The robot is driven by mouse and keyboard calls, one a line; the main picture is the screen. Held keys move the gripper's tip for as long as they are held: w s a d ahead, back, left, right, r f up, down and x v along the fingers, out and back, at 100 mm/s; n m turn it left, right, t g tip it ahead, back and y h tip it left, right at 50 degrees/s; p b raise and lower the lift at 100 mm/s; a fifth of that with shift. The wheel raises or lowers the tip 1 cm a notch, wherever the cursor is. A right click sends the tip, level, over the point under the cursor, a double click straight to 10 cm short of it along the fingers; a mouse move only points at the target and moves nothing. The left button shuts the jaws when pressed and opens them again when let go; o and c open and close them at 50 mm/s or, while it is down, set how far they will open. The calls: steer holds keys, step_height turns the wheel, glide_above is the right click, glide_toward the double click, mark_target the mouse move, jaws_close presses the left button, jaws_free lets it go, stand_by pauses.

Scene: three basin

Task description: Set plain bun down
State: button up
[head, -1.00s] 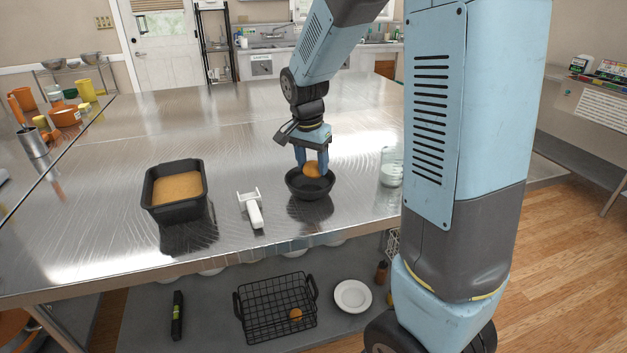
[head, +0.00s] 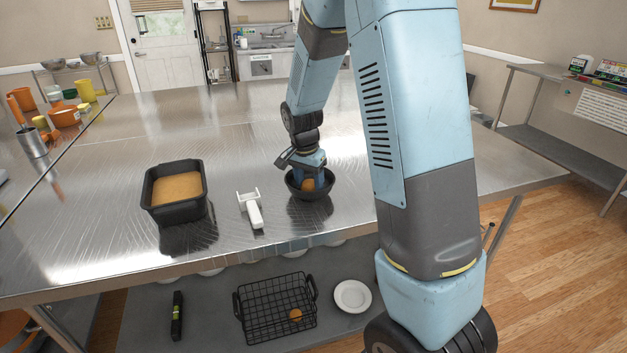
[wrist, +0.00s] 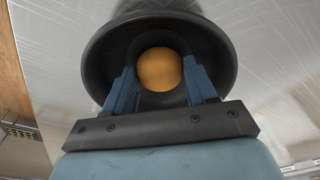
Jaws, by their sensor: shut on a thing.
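The plain bun (head: 308,185) is round and orange-brown. It is down inside the black bowl (head: 325,190) on the steel table. My gripper (head: 310,183) points down into the bowl and is shut on the bun. In the wrist view the bun (wrist: 160,69) sits between the two blue fingers of my gripper (wrist: 162,82), with the bowl's dark wall (wrist: 100,60) around them. I cannot tell whether the bun touches the bowl's bottom.
A white hand tool (head: 251,209) and a black pan with a tan filling (head: 148,190) stand left of the bowl. A wire basket (head: 262,312) and a white plate (head: 352,296) are on the lower shelf. The table's far middle is clear.

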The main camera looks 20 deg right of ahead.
mark_target(306, 186)
steer(key=o, duration=0.9)
steer(key=shift+c, duration=0.2)
step_height(306, 186, up, 11)
steer(key=s+a, duration=0.1)
steer(key=s+d+r+n+t, duration=0.1)
steer(key=s+r+n, duration=0.2)
steer(key=s, duration=0.6)
steer(key=s+r+n+t+y, duration=0.1)
steer(key=s+r+n+t, duration=0.1)
steer(key=s+r, duration=0.3)
steer(key=s+d+r+n+t, duration=0.1)
steer(key=s+r+n, duration=0.2)
steer(key=s, duration=1)
steer(key=shift+d+r+n, duration=0.3)
steer(key=shift+r+n, duration=0.1)
steer(key=shift+n, duration=0.4)
